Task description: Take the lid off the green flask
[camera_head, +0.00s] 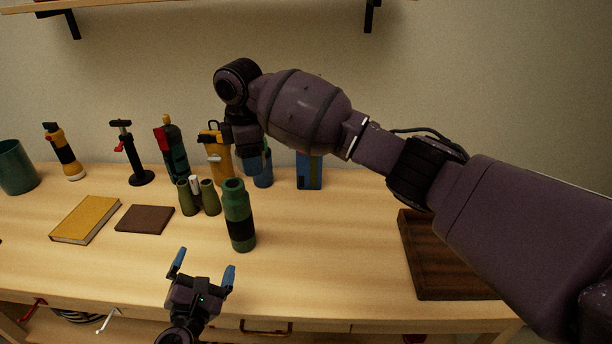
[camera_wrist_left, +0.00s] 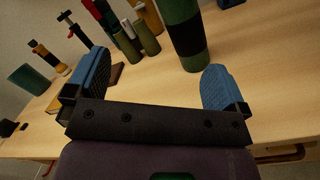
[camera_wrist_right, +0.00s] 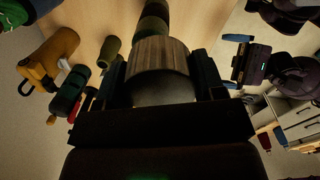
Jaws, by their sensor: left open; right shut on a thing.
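The green flask (camera_head: 240,218) with a black band stands upright on the table; it also shows in the left wrist view (camera_wrist_left: 184,32) and in part in the right wrist view (camera_wrist_right: 152,15). I cannot tell from its top whether a lid is on it. My left gripper (camera_head: 203,268) is open and empty in front of the flask, apart from it. My right gripper (camera_wrist_right: 163,80) is raised behind the flask in the head view, shut on a round brown-and-grey thing (camera_wrist_right: 160,62). The hand hides this thing in the head view, and I cannot tell if it is the lid.
Binoculars (camera_head: 199,197) stand just left of the flask. A yellow lantern (camera_head: 216,158), a blue cup (camera_head: 263,176) and a blue box (camera_head: 309,172) stand behind. A brown tray (camera_head: 447,270) lies at right.

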